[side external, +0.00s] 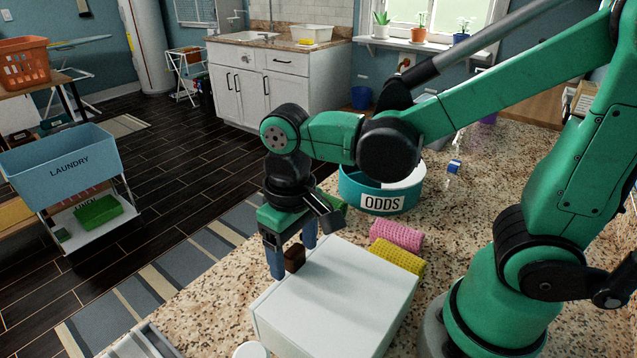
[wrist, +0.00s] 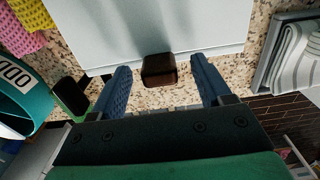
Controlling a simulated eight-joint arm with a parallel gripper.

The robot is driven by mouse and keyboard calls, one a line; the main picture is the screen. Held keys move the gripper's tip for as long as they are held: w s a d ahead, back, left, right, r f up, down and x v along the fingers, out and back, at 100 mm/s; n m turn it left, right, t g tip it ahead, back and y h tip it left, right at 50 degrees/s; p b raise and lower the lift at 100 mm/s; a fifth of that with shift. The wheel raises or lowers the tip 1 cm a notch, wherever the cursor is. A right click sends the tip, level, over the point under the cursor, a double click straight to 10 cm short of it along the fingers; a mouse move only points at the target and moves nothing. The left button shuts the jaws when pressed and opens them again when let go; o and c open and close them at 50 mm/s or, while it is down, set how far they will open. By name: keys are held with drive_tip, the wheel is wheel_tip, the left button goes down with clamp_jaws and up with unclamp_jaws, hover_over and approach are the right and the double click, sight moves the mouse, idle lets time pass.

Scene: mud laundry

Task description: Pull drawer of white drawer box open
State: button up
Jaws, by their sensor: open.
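The white drawer box (side external: 335,300) lies on the speckled counter in the side view, and its white top fills the upper middle of the wrist view (wrist: 150,30). A dark brown block-like handle (wrist: 159,71) juts from its front edge; it also shows in the side view (side external: 294,258). My gripper (side external: 291,258) is open, pointing down at the front of the box. In the wrist view its blue fingers (wrist: 160,85) stand on either side of the handle, with a gap on each side. The drawer front is mostly hidden from above.
A teal bin labelled ODDS (side external: 362,195) stands behind the box. Pink (side external: 397,236) and yellow (side external: 398,257) rolled cloths lie beside the box. A grey tray with striped cloth (wrist: 290,60) is at the wrist view's right. The counter (side external: 225,290) ends close in front of the handle.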

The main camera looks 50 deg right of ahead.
drive_tip(key=shift+f, duration=0.35)
clamp_jaws()
idle(1.3)
